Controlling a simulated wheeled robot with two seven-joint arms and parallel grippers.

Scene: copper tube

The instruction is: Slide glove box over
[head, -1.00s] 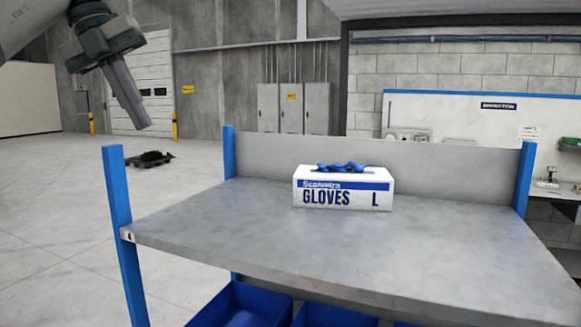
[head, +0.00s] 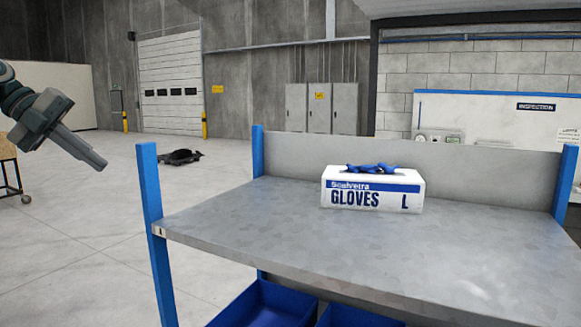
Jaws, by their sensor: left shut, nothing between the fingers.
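The glove box (head: 372,189) is white with a blue band and the words GLOVES L. Blue gloves stick out of its top. It sits upright on the grey metal shelf top (head: 300,240), towards the back and near the middle. My left gripper (head: 100,164) is at the far left of the head view, out over the floor and left of the shelf. It is shut and empty, well apart from the box. My right gripper is not in view.
Blue posts stand at the shelf corners, the near left one (head: 152,220) between my left gripper and the box. A grey back panel (head: 480,172) closes the rear. Blue bins (head: 262,305) sit below. The shelf surface around the box is clear.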

